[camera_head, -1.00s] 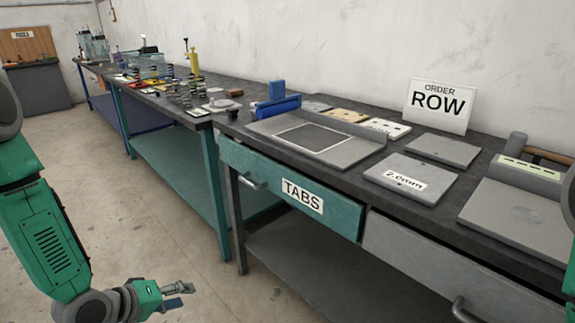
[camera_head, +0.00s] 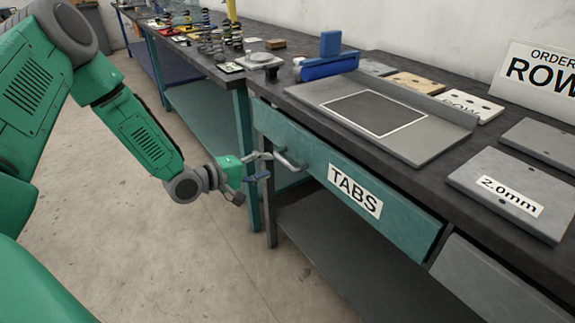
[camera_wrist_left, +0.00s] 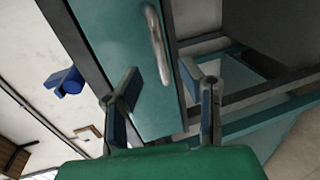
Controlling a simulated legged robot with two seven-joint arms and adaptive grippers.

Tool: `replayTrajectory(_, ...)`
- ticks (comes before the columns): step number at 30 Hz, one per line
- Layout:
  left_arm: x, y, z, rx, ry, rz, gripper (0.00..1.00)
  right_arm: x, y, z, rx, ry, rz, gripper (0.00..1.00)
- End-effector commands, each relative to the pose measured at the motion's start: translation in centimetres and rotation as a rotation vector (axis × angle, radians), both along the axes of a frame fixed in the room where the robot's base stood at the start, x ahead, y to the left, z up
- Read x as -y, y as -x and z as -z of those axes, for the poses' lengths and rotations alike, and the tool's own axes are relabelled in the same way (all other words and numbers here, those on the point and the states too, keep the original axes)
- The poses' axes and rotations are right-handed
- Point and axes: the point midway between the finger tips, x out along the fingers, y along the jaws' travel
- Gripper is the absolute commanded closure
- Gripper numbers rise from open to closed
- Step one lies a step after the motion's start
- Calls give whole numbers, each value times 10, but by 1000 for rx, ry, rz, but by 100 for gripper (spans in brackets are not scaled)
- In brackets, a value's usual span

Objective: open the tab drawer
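The teal tab drawer (camera_head: 310,165) with the "TABS" label sits under the dark bench top, its front close to the bench edge. It looks shut. Its grey bar handle (camera_head: 290,160) is near the drawer's left end. My left gripper (camera_head: 263,168) is open and empty, just left of the handle, with its fingers pointing toward it. In the left wrist view the handle (camera_wrist_left: 157,45) appears ahead of and between the two spread fingers of my left gripper (camera_wrist_left: 165,90). No contact with the handle is clear. My right gripper is not in view.
A grey tray plate (camera_head: 430,150) and a blue block (camera_head: 328,66) stand on the bench above the drawer. A grey drawer (camera_head: 490,285) is to the right. A table leg (camera_head: 245,160) stands close behind my gripper. The floor (camera_head: 180,250) is clear.

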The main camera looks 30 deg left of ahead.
Motion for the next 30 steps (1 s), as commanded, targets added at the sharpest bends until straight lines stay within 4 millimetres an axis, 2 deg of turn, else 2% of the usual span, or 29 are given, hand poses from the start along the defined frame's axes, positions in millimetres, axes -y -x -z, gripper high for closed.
replayTrajectory(3, 9, -23, 8, 2, -2, 2, 66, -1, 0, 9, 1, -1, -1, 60)
replayTrajectory(10, 25, -53, 12, 2, -5, 1, 66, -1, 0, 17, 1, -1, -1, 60)
replayTrajectory(15, 30, -62, 12, 1, -5, 0, 66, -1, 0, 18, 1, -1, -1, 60)
replayTrajectory(23, 26, -62, 14, 1, 0, -1, 66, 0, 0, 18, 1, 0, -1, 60)
replayTrajectory(26, 26, -62, 14, 1, 0, -1, 97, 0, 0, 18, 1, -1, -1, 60)
replayTrajectory(30, 26, -62, 14, -1, -1, -2, 100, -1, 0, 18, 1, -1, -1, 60)
